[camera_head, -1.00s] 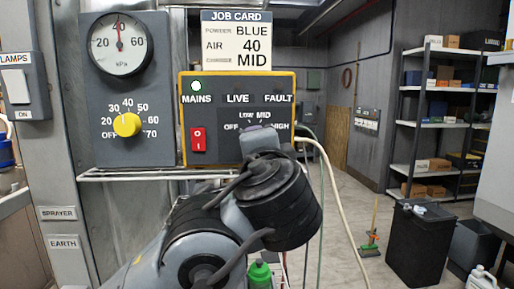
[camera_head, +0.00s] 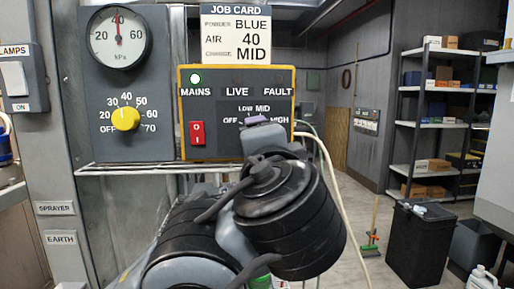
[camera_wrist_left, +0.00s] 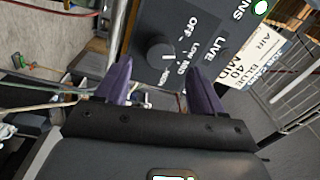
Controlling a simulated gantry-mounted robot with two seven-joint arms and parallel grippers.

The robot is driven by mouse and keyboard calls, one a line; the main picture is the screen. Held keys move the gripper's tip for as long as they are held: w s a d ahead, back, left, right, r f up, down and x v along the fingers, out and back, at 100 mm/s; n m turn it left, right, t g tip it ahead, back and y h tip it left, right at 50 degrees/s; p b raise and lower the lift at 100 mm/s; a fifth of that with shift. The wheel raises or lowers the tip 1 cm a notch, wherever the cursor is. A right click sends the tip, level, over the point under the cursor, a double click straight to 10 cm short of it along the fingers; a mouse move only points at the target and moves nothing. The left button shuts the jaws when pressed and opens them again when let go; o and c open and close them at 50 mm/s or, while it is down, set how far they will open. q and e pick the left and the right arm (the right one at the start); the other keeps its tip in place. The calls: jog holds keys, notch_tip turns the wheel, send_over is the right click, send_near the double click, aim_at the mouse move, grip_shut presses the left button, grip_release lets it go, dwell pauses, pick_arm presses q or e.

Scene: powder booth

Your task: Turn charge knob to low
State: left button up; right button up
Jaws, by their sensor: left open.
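The charge knob (camera_wrist_left: 160,52), dark and round, sits on the dark charge panel (camera_wrist_left: 215,15) in the left wrist view. OFF, LOW, MID and HIGH are printed around it. Its small white mark appears to point toward the MID side. My left gripper (camera_wrist_left: 162,72) is open, its purple fingers apart on either side of the knob's lower area, not visibly touching it. In the head view my left wrist hides the knob on the yellow-edged panel (camera_head: 225,110); only a purple fingertip shows. My right gripper is not in view.
The red mains switch (camera_head: 197,133) is left of the charge dial. The yellow air knob (camera_head: 125,118) and gauge (camera_head: 119,37) are further left. A wire shelf (camera_head: 130,170) runs below the panels. A pale hose (camera_head: 335,185) hangs at right. A job card (camera_head: 236,32) reads MID.

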pick_arm(q)
jog(key=s+b, duration=0.1)
jog(key=s, duration=0.5)
jog(key=shift+s+d+f, duration=0.2)
jog(key=shift+d, duration=0.05)
jog(key=shift+w, duration=0.1)
